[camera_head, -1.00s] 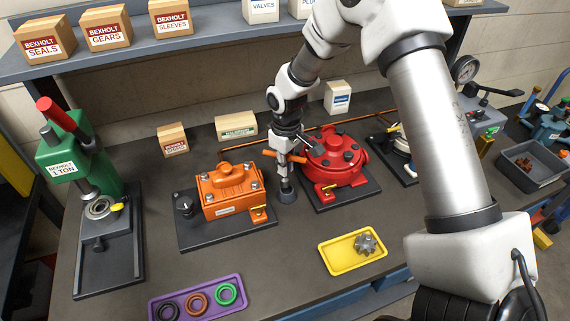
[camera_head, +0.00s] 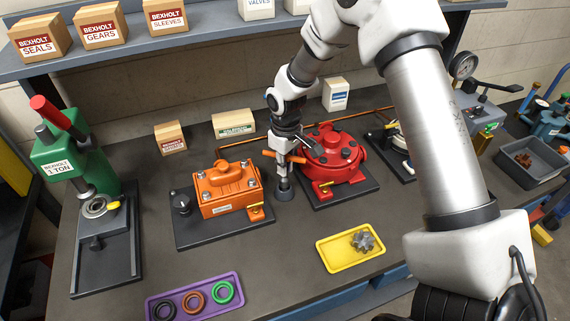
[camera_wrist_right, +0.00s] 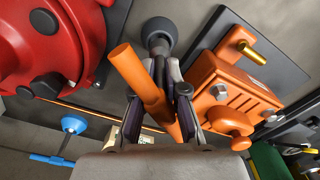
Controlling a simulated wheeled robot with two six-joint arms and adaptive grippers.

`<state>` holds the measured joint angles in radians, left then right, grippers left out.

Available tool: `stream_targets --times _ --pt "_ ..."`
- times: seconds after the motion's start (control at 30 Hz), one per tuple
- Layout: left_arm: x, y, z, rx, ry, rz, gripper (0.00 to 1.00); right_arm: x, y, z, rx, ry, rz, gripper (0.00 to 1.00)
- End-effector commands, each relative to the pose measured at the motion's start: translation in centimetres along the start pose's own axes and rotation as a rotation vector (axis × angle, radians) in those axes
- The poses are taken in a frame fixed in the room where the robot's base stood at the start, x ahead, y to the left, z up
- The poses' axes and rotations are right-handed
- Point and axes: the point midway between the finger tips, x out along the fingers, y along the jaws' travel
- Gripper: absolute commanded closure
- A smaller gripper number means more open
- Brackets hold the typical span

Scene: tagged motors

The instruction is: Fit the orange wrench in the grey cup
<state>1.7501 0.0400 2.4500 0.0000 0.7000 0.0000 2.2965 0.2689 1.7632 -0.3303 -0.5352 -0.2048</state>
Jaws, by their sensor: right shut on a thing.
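The orange wrench shows its orange bar (camera_head: 269,154) crosswise at my right gripper in the head view. In the right wrist view the bar (camera_wrist_right: 130,70) slants past the fingers. My right gripper (camera_head: 283,168) points down between the orange and red motors and is shut on the wrench; its fingers show close together in the wrist view (camera_wrist_right: 160,78). Whether the wrench's lower end is inside the cup is hidden. My left gripper is out of view.
The orange motor (camera_head: 226,196) is close left of the cup, the red motor (camera_head: 334,155) close right. A yellow tray (camera_head: 330,259) with a grey gear and a purple tray (camera_head: 236,289) with rings lie in front. A green press (camera_head: 65,170) stands left.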

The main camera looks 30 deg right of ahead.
Motion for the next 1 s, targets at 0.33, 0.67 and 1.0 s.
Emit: stream_targets --times 0.33,0.67,1.0 --pt "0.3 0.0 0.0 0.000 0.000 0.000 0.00 0.6 0.0 0.0 0.000 0.000 0.000 1.00" --pt "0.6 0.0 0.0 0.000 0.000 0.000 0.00 1.4 0.0 0.0 0.000 0.000 0.000 1.00" --pt "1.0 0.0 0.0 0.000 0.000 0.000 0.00 2.2 0.0 0.0 0.000 0.000 0.000 1.00"
